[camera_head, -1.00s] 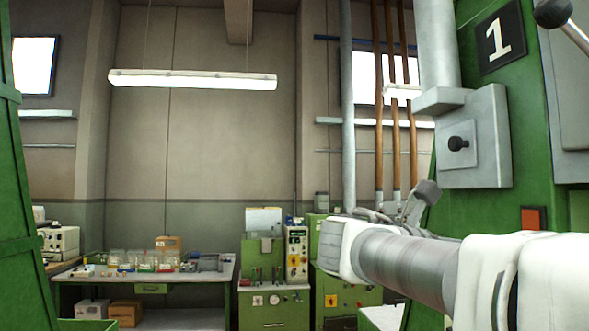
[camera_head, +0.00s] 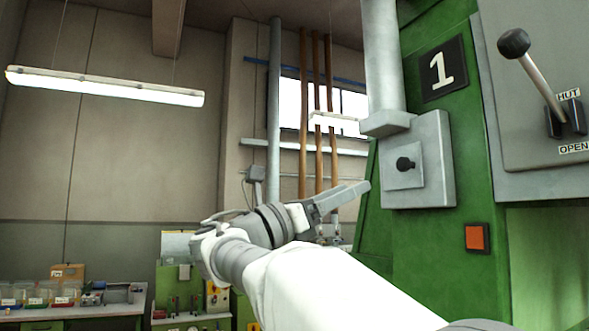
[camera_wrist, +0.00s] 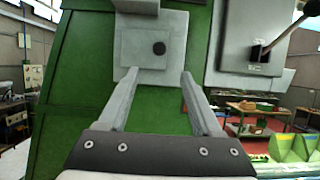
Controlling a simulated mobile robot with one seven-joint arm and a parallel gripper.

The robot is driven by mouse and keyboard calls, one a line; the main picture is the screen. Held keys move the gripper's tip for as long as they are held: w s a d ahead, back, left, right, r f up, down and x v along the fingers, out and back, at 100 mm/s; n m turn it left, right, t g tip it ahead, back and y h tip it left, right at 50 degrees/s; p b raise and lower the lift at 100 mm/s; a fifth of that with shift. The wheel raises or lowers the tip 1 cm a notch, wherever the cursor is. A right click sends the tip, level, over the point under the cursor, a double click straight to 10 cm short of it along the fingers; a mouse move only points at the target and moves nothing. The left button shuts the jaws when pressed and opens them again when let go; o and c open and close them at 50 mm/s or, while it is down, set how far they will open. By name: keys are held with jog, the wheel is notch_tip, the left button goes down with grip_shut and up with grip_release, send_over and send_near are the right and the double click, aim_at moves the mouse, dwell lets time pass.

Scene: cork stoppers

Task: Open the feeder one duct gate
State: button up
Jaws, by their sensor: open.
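The green machine marked with a "1" plate (camera_head: 441,69) carries a grey duct box (camera_head: 436,160) under a vertical pipe. On the box is a square plate with a black knob (camera_head: 405,163); the knob also shows in the wrist view (camera_wrist: 159,48). To the right, a grey panel (camera_head: 520,60) has a black-knobbed lever (camera_head: 541,82), raised and leaning up-left, beside labels reading "HUT", partly cut off, and "OPEN". My gripper (camera_head: 355,192) is open and empty, left of and below the box, apart from the knob. In the wrist view the fingers (camera_wrist: 158,76) point toward the square plate.
An orange-red square (camera_head: 476,237) sits on the green face below the box. Open floor and tables (camera_wrist: 255,115) show right of the machine in the wrist view.

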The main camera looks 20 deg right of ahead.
aim_at(401, 166)
jog(key=p+x, duration=0.2)
jog(key=x, duration=1.2)
jog(key=shift+w+f, duration=0.1)
grip_shut()
dwell(0.9)
